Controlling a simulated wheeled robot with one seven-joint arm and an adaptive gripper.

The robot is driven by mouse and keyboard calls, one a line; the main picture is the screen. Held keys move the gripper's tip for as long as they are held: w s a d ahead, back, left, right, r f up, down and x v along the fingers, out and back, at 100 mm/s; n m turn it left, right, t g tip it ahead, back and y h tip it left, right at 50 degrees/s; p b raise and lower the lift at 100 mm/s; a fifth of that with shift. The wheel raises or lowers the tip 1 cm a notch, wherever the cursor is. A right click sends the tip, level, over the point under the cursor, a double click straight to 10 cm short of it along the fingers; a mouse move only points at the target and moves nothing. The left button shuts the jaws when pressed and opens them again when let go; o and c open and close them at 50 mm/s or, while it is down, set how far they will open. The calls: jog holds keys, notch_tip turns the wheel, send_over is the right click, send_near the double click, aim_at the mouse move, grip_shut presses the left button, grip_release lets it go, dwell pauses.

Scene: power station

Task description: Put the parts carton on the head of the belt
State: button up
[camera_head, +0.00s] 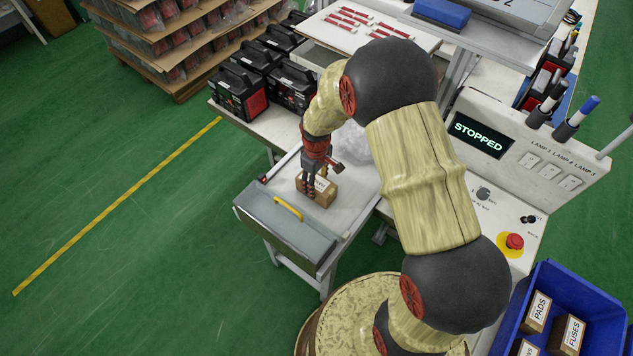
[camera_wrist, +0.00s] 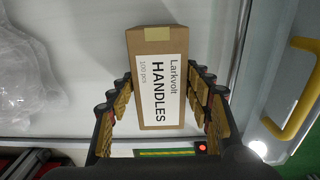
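The parts carton (camera_head: 319,190) is a small brown box on a pale, flat surface (camera_head: 351,213) beside a grey cover with a yellow handle. In the wrist view the carton (camera_wrist: 160,80) bears a white label reading "Larkvolt HANDLES 100 pcs". My gripper (camera_head: 310,186) points down at the carton. In the wrist view my gripper's fingers (camera_wrist: 161,82) stand on both sides of it, close to its walls. I cannot tell whether they press on it. The carton's underside is hidden. I cannot tell for sure which part is the belt's head.
Crumpled clear plastic (camera_wrist: 40,65) lies beside the carton. The yellow handle (camera_head: 288,208) is close by. A control panel (camera_head: 480,139) reads "STOPPED" and has a red button (camera_head: 514,241). A blue crate (camera_head: 599,288) holds cartons. Black-and-red cases (camera_head: 240,91) stand behind.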

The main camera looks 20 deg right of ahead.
jog(key=o, duration=0.3)
notch_tip(320, 180, up, 12)
jog(key=p, duration=0.3)
notch_tip(320, 180, up, 10)
jog(key=m+t, duration=0.1)
send_over(317, 182)
jog(key=s, duration=0.2)
jog(key=s+r+m+t, duration=0.1)
jog(key=s+r+m, duration=0.1)
jog(key=s+r, duration=0.3)
jog(key=s+r+m+t, duration=0.2)
jog(key=s+r, duration=0.4)
jog(key=s, duration=0.2)
jog(key=s+r+m+t, duration=0.1)
jog(key=s+r, duration=0.5)
jog(key=s, duration=0.1)
jog(key=shift+s+r+m+t, duration=0.15)
jog(key=shift+s+m+t, duration=0.15)
jog(key=shift+m, duration=0.1)
